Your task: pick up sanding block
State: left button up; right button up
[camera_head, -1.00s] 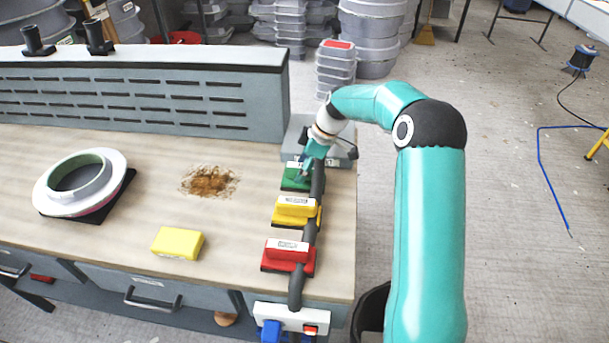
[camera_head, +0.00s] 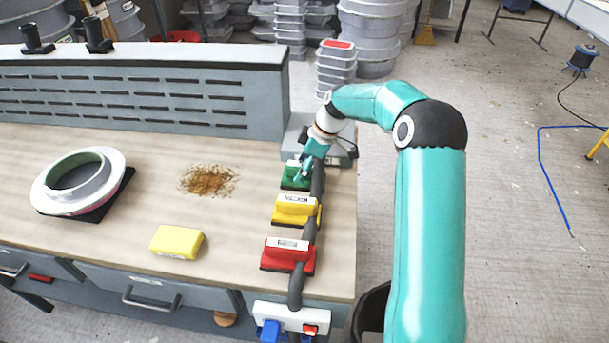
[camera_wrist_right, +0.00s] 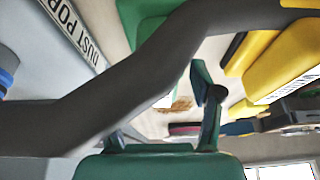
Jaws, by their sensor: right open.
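Three sanding blocks with handles stand in a row along the bench's right side: a green one (camera_head: 293,181), a yellow one (camera_head: 296,210) and a red one (camera_head: 288,254). A plain yellow block (camera_head: 177,242) lies further left. My right gripper (camera_head: 304,168) is open above the green block and partly covers it. In the right wrist view the green block (camera_wrist_right: 143,15) and the yellow handled block (camera_wrist_right: 285,60) show at the top, beyond the hose. Part of the fingers (camera_wrist_right: 165,112) is hidden there by the hose. My left gripper is not in view.
A dark hose (camera_head: 311,230) runs beside the blocks and crosses the right wrist view (camera_wrist_right: 130,85). A white ring mould (camera_head: 107,165) sits at the left. Brown dust (camera_head: 209,181) lies mid-bench. A slotted panel (camera_head: 130,92) borders the back, and a grey box (camera_head: 338,150) stands behind the gripper.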

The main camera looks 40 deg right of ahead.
jog(key=shift+c, duration=0.2)
grip_shut()
jog(key=shift+r, duration=0.1)
jog(key=shift+r+p, duration=0.35)
jog(key=shift+p, duration=0.3)
jog(key=shift+r+b, duration=0.35)
jog(key=shift+r, duration=0.05)
notch_tip(320, 180, up, 19)
jog(key=shift+p, duration=0.45)
